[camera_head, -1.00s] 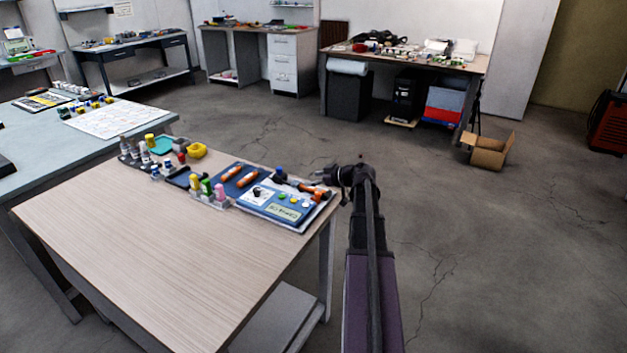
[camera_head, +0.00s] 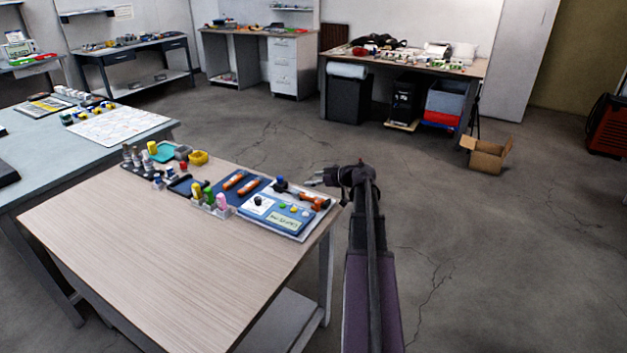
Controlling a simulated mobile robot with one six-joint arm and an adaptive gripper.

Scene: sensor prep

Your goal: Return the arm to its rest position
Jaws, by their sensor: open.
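My arm rises from the bottom of the head view, just right of the wooden table (camera_head: 150,250). My gripper (camera_head: 308,182) points left from the arm's end, above the table's far right corner region. It is small in the picture; its fingers look apart with nothing between them. Below and left of it lies a blue board (camera_head: 262,226) with coloured buttons and a label. An orange and black tool (camera_head: 312,201) lies at the board's upper right, close under my gripper. I cannot tell the exact height of my gripper above them.
Bottles, small coloured pegs (camera_head: 209,197), a yellow ring (camera_head: 198,157) and a dark mat with orange tools (camera_head: 235,181) line the table's far edge. A cardboard box (camera_head: 486,154) sits on the floor. The floor right of my arm is clear.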

